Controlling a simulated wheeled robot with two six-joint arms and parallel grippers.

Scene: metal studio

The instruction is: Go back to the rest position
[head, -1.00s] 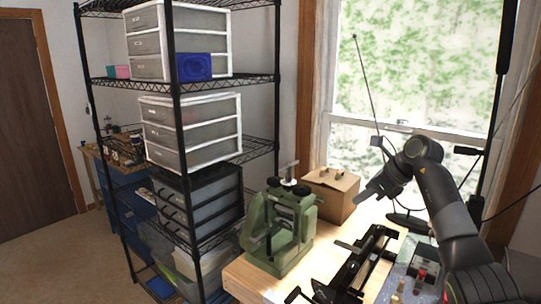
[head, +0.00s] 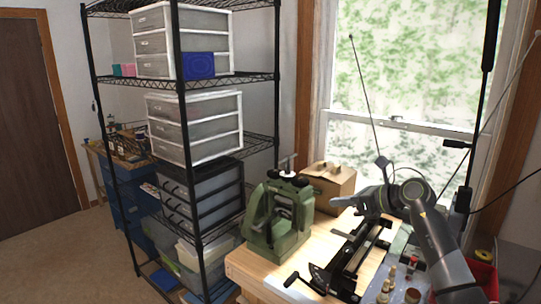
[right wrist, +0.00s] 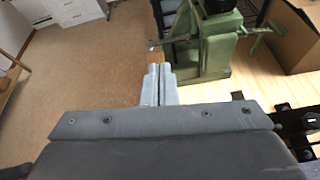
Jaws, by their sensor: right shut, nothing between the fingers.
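My right gripper (head: 340,202) reaches in from the right in the head view, above the wooden workbench (head: 245,266). It points left, in front of the cardboard box. In the right wrist view its two fingers (right wrist: 158,72) are together with nothing between them. They show over the floor and beside the green press (right wrist: 215,48); the distance to the press is hard to judge. My left gripper is not in view.
The green press (head: 268,232), a cardboard box (head: 335,187) and a black cranked tool (head: 345,262) stand on the bench. A black wire shelf (head: 215,80) with drawer units is at the left. A red bin (head: 484,277) is at the right. Open floor lies far left.

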